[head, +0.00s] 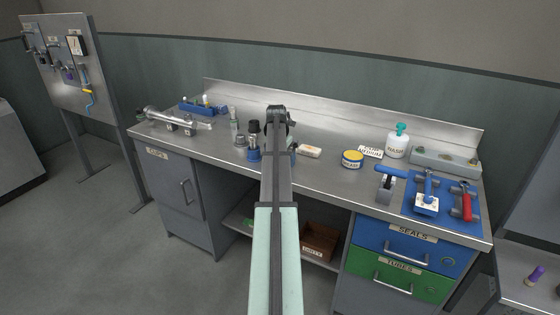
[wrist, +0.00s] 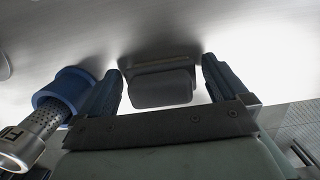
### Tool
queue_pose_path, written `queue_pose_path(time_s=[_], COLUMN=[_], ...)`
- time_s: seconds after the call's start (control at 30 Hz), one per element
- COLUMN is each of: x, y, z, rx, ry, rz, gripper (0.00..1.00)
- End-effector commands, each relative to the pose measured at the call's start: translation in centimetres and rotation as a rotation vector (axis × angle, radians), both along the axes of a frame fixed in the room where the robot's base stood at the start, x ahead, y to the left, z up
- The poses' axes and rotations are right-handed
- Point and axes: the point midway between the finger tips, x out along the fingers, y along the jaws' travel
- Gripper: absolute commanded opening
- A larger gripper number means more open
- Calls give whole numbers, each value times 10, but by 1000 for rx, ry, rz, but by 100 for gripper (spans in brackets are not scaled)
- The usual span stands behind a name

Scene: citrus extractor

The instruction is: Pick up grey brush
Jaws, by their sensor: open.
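A dark grey, rounded block that looks like the grey brush (wrist: 160,88) shows in the wrist view, with a thin yellowish strip along its far side. My gripper (wrist: 163,68) is open, with one dark blue finger on each side of the block. Gaps show between the block and the fingers, so it is not clamped. The bench surface is behind it. In the head view my arm covers the middle of the bench, and I cannot make out the brush or the fingertips there.
A blue holder (head: 254,155) stands just left of my arm; a blue ring with a perforated metal tube (wrist: 42,125) is close to the left finger. A pale block (head: 310,151) and a yellow tin (head: 352,159) lie to the right. The steel bench (head: 335,185) is clear in front.

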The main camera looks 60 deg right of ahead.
Motion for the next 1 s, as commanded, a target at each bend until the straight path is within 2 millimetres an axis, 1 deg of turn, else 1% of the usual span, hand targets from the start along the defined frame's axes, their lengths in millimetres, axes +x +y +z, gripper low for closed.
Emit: queue_pose_path(time_s=[0.13,0.67,0.87,1.0], x=[0,0,0,0], y=[0,0,0,0], z=[0,1,1,7], rx=[0,0,0,-1], ry=[0,0,0,0], rz=[0,0,0,0], gripper=[100,49,48,48])
